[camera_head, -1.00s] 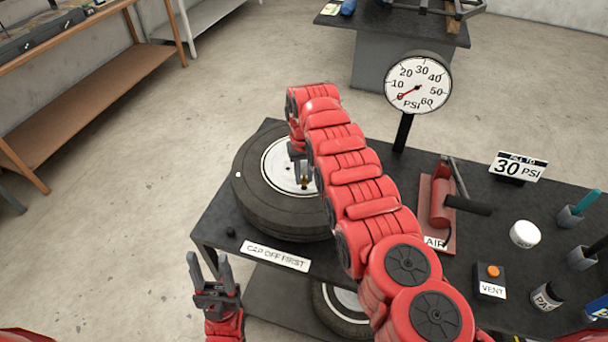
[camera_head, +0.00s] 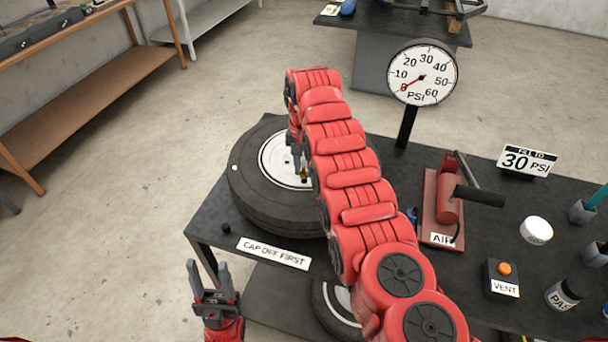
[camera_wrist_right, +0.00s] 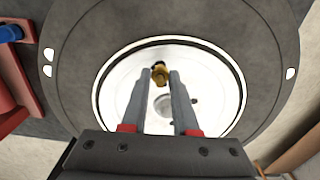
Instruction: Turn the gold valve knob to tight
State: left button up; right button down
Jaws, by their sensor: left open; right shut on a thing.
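The gold valve knob (camera_head: 304,174) is on the white rim of a tire (camera_head: 250,203) that lies flat on the black bench. In the right wrist view the knob (camera_wrist_right: 160,73) sits between my right fingertips. My right gripper (camera_head: 301,165) points down at the rim and is shut on the knob; my right arm hides part of the tire. The knob's turn angle cannot be read. My left gripper (camera_head: 208,266) is open and empty, in front of the bench's left corner.
A pressure gauge (camera_head: 422,75) behind the tire has its needle near 0. A red air pump (camera_head: 446,205), a vent box (camera_head: 502,278) and a fill-to-30-PSI sign (camera_head: 527,160) stand to the right. A small black cap (camera_head: 226,229) lies by the cap-off-first label (camera_head: 274,253).

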jog(key=shift+f+m+b, duration=0.25)
jog(key=shift+m+b, duration=0.45)
jog(key=shift+m, duration=0.2)
jog(key=shift+r+m+b, duration=0.1)
jog(key=shift+m+b, duration=0.3)
jog(key=shift+m, duration=0.5)
jog(key=m, duration=0.2)
jog(key=shift+r+m, duration=0.1)
jog(key=shift+m, duration=1.7)
jog(key=c, duration=0.7)
grip_release()
jog(key=shift+r, duration=0.15)
